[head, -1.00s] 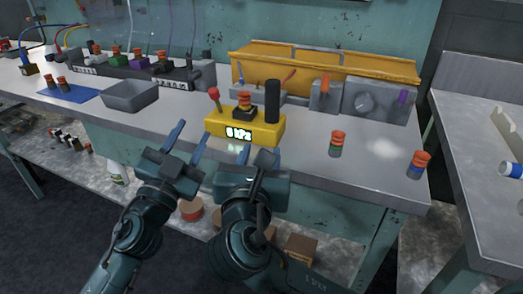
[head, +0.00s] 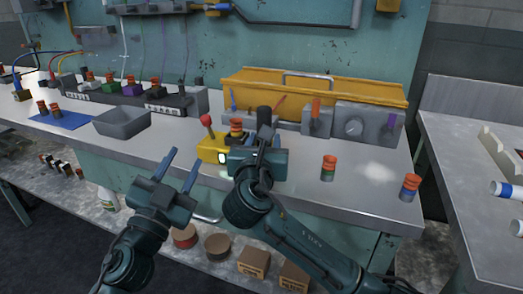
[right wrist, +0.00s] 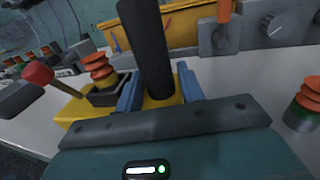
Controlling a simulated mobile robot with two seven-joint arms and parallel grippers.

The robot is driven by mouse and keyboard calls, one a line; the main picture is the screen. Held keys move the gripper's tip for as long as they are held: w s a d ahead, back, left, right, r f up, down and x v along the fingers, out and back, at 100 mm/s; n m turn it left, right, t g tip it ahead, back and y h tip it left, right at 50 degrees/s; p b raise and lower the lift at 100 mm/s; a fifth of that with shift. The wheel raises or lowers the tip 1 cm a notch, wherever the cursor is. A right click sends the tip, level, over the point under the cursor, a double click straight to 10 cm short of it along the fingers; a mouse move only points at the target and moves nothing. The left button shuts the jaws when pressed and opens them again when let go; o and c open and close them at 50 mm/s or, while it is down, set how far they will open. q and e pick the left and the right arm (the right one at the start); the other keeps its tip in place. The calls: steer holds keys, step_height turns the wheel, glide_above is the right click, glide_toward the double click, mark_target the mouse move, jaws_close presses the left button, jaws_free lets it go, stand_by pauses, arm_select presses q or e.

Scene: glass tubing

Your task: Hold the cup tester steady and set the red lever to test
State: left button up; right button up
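The cup tester is a yellow box (head: 208,151) near the bench's front edge. Its red lever (head: 206,120) stands on the left side; in the right wrist view the red knob (right wrist: 38,73) leans left. An orange-banded cup (head: 236,126) sits on top, beside a black upright post (right wrist: 145,40). My right gripper (right wrist: 159,72) is open, with one finger on each side of the post and narrow gaps showing. In the head view its palm hides the tester's right part. My left gripper (head: 185,155) is open and empty, in front of and below the tester's left side.
A grey tray (head: 122,122) stands to the left. Two banded cups, one (head: 328,167) and another (head: 410,186), stand to the right. A yellow rack (head: 320,88) and grey dial box (head: 367,128) stand behind. A shelf with tins (head: 217,246) is below.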

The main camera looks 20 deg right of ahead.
steer(key=shift+w+d, duration=0.1)
steer(key=shift+w, duration=0.05)
jaws_close()
arm_select(q)
steer(key=shift+a+f+m, duration=0.1)
steer(key=shift+m, duration=0.2)
steer(key=c, duration=0.3)
steer(key=shift+s+a+f+m, duration=0.1)
steer(key=shift+a+m, duration=0.05)
steer(key=shift+m, duration=0.35)
steer(key=shift+c, duration=0.6)
steer(key=a+m, duration=0.1)
steer(key=m, duration=0.2)
steer(key=s+a+f+m+g+h, duration=0.1)
steer(key=m, duration=0.2)
steer(key=s+a+f+m+h, duration=0.1)
steer(key=m, duration=0.3)
steer(key=shift+a+f, duration=0.1)
steer(key=shift+a, duration=0.2)
jaws_close()
steer(key=shift+s+a+f+m+g+h, duration=0.15)
steer(key=shift+s+a+m+g+h, duration=0.15)
steer(key=shift+m, duration=0.55)
steer(key=shift+s+a+f+m+g+h, duration=0.1)
steer(key=shift+a+m+g+h, duration=0.2)
steer(key=shift+m, duration=0.55)
